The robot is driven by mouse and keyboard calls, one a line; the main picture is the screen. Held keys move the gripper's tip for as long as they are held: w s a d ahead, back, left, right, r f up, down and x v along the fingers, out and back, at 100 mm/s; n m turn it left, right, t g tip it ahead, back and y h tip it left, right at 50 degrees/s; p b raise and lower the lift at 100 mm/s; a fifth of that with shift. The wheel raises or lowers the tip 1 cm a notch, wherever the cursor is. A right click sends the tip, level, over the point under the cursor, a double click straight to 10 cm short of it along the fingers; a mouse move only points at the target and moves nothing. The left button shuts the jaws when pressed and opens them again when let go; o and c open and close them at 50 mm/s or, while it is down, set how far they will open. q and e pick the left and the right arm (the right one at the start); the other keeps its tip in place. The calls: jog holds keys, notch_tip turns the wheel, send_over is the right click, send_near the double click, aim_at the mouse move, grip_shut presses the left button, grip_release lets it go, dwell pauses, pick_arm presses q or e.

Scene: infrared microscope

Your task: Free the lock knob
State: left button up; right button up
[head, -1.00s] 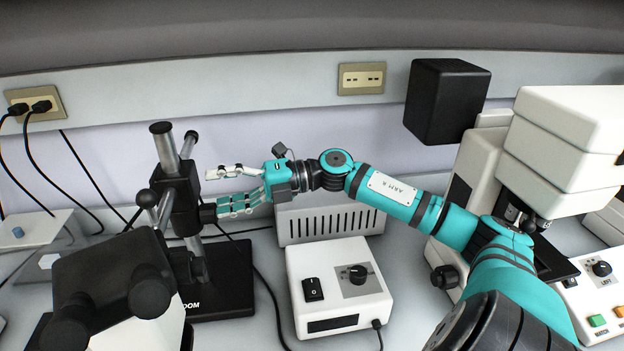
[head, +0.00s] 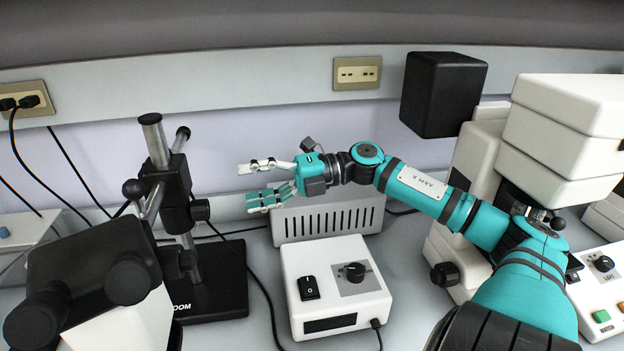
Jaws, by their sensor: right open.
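The boom stand has a silver upright post (head: 154,139) with a black clamp block (head: 167,190) on it. A black knob (head: 200,209) sticks out from the right side of the block; I take it to be the lock knob. My right gripper (head: 254,182), teal with white fingertips, is open and empty. It points left at the stand, with a clear gap between its fingertips and the knob. Whether the knob is loose or tight cannot be seen. My left gripper is not in view.
A white control box (head: 334,288) with a switch and dial stands in front of a vented grey box (head: 328,217). The microscope eyepiece head (head: 95,275) fills the lower left. A large white microscope (head: 570,130) stands at right. Cables hang at left.

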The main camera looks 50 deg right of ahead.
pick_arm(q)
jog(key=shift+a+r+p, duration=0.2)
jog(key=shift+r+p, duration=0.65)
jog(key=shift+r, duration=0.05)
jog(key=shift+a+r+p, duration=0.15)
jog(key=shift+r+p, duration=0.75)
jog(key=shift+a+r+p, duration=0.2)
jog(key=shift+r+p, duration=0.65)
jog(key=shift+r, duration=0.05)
pick_arm(e)
jog(key=v, duration=1)
jog(key=shift+s+f, duration=0.3)
jog(key=shift+f, duration=0.05)
jog(key=shift+d, duration=0.1)
pick_arm(q)
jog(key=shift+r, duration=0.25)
jog(key=shift+p, duration=0.3)
pick_arm(e)
jog(key=shift+r, duration=0.1)
